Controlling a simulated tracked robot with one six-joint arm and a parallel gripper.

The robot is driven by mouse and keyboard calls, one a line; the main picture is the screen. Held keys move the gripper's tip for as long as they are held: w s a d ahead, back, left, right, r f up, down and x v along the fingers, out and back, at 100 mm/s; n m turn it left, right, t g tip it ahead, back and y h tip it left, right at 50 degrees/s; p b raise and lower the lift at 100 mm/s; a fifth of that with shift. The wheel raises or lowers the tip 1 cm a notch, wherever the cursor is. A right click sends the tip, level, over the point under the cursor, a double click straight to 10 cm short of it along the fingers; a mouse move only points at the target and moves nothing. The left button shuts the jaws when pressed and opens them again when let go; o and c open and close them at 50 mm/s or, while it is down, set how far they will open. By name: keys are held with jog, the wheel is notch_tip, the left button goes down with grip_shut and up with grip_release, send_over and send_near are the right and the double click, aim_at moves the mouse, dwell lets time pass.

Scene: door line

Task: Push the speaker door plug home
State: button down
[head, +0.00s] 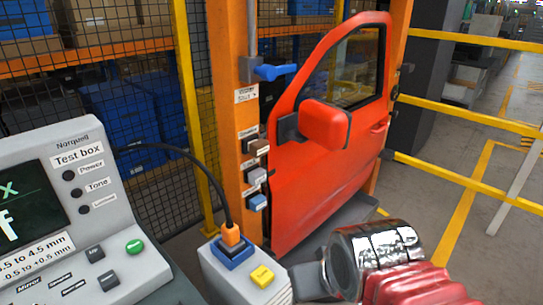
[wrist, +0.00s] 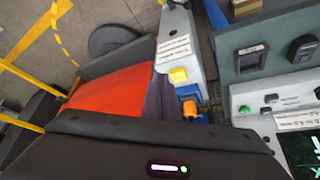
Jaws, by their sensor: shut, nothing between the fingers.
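A column of several small plugs and sockets runs down the orange post beside the red door (head: 325,130). I cannot tell which is the speaker plug or how deep each sits. My gripper's dark housing (wrist: 150,145) with a lit strip fills the lower wrist view; its fingertips are not clearly visible. It is shut and empty. My silver and red arm is low at right in the head view, apart from the plugs.
The grey test box (head: 70,200) stands at left. Its black cable ends in an orange plug (head: 232,235) at a blue socket, beside a yellow button (head: 262,276). A blue lever (head: 276,71) juts from the post. Yellow rails (head: 470,180) stand behind the door.

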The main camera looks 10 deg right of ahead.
jog(key=w+a+m+y, duration=0.8)
jog(key=w+m+y, duration=0.2)
jog(key=w+m, duration=0.4)
jog(key=w+d+r+m+t, duration=0.4)
jog(key=w+d+m+t, duration=0.5)
jog(key=w+d+m, duration=0.6)
jog(key=shift+w+d, duration=0.25)
jog(key=shift+d, duration=0.2)
